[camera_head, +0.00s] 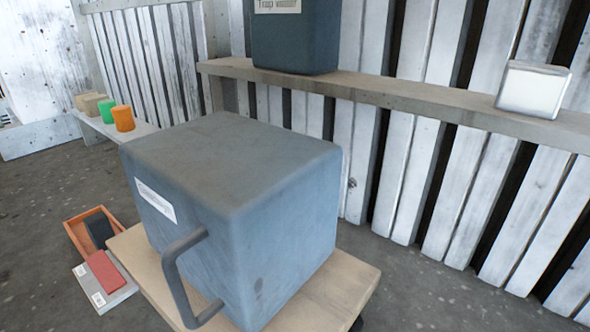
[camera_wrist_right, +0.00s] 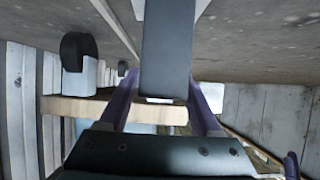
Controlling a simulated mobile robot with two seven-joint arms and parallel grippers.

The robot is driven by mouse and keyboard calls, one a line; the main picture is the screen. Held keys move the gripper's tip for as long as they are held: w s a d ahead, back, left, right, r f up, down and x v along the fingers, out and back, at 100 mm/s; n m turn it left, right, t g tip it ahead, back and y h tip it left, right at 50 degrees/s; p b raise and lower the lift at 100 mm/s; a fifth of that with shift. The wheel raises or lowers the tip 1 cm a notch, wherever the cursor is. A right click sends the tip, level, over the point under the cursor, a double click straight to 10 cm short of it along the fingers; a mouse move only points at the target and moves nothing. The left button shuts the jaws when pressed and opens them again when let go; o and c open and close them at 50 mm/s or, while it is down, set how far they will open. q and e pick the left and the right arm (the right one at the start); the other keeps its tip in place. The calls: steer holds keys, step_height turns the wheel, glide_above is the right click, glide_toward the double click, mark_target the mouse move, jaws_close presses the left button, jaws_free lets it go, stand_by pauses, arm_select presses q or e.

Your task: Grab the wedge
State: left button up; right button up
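No part can be told for sure as the wedge. In the head view, a dark block (camera_head: 98,227) sits in an orange tray (camera_head: 76,238) on the floor at the left. A red block (camera_head: 103,268) rests on a pale grey plate (camera_head: 106,288) with labels, just in front of it. My right gripper (camera_wrist_right: 163,88) shows in the right wrist view, its two purple fingers well apart. A dark grey bar (camera_wrist_right: 168,45) shows between them; I cannot tell what it is or whether the fingers touch it. My left gripper is not in view.
A big grey-blue housing (camera_head: 240,215) with a handle (camera_head: 178,275) stands on a wooden board (camera_head: 340,285). A shelf (camera_head: 420,105) holds a dark container (camera_head: 295,35) and a white block (camera_head: 533,87). A low bench holds green (camera_head: 105,111) and orange (camera_head: 123,118) cylinders.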

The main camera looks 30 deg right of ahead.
steer(key=shift+a, duration=0.1)
jaws_close()
stand_by(0.4)
